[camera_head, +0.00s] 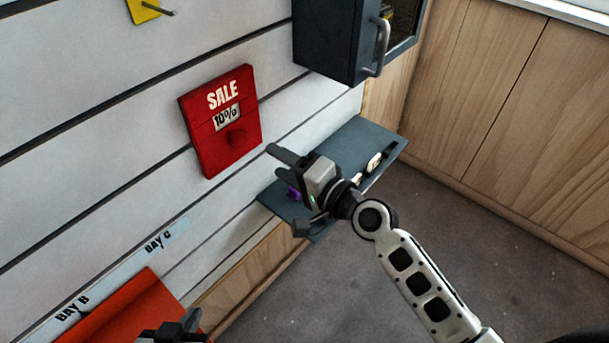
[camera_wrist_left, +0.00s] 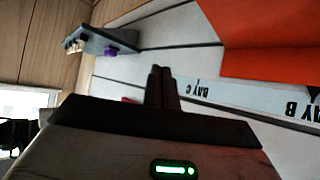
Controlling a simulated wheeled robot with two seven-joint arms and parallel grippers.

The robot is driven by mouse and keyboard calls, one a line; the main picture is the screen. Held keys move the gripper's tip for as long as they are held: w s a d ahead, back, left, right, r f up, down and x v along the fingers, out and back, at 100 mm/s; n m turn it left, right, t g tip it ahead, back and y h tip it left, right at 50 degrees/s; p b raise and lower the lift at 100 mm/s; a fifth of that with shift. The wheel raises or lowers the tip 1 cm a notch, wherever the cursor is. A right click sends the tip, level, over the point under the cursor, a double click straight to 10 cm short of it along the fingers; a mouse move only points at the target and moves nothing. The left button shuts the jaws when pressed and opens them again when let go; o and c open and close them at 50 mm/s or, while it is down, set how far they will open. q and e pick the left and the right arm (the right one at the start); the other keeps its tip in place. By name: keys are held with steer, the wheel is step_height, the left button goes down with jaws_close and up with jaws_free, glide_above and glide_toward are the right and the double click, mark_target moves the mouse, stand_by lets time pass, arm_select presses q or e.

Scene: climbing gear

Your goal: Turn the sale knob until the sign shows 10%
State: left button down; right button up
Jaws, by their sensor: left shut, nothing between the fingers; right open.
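The red sale sign (camera_head: 221,121) hangs on the white slatted wall, and its window (camera_head: 227,117) reads 10%. The round red sale knob (camera_head: 236,138) sits on the sign below the window. My right gripper (camera_head: 283,187) is open and empty, below and right of the sign and apart from the knob, in front of the grey shelf. My left gripper (camera_head: 190,322) shows at the bottom edge of the head view, well below the sign. In the left wrist view its fingers (camera_wrist_left: 161,75) are shut together with nothing between them.
The grey shelf (camera_head: 352,143) carries a purple item (camera_head: 293,194) and small pale items (camera_head: 374,162). A dark cabinet (camera_head: 335,40) with a handle hangs at upper right. An orange-red panel (camera_head: 130,312) and the bay label strip (camera_head: 168,238) are at lower left. Open floor lies at right.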

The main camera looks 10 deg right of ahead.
steer(key=shift+v, duration=2.7)
